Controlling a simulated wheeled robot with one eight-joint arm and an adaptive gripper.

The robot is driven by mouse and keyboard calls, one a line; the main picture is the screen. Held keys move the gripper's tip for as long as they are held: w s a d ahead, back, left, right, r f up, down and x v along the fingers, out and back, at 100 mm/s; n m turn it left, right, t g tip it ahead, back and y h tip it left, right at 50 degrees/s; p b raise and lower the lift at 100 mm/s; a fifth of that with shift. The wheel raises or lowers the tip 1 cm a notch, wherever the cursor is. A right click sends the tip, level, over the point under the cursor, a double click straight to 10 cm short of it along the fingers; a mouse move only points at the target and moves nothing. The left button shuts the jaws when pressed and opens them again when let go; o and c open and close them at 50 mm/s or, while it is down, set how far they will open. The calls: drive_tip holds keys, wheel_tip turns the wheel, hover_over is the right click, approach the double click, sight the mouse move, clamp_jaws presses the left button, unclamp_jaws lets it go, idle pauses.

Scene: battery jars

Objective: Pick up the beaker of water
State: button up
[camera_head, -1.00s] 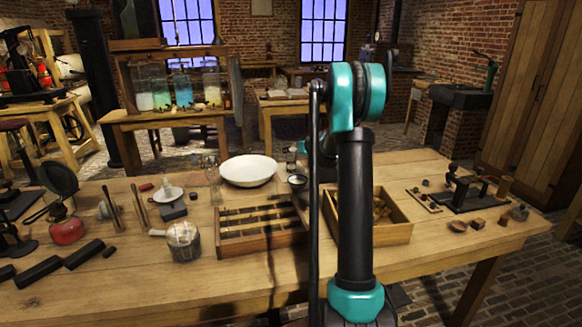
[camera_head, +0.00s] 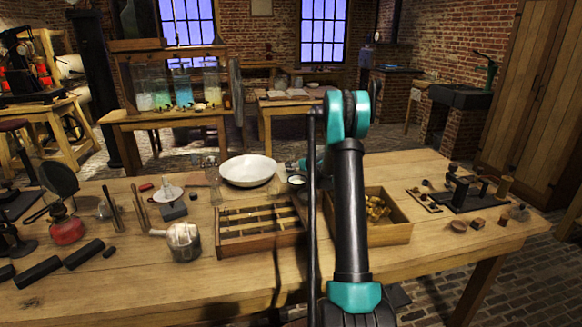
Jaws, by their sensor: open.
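A clear glass vessel (camera_head: 214,186), which looks like the beaker, stands on the wooden workbench (camera_head: 130,290) just left of the white bowl (camera_head: 248,171). It is small and faint, and I cannot make out its water level. My gripper (camera_head: 284,167) is small and partly hidden at the far side of the bench, by the bowl's right edge. It is open, to the right of the glass vessel and apart from it. My upright arm hides part of the bench behind it.
A small cup (camera_head: 297,180) stands right of the bowl. An open box (camera_head: 393,234) holds brass-coloured pieces.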

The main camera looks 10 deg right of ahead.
drive_tip(key=x, duration=0.6)
drive_tip(key=shift+d, duration=0.1)
drive_tip(key=c, duration=1.4)
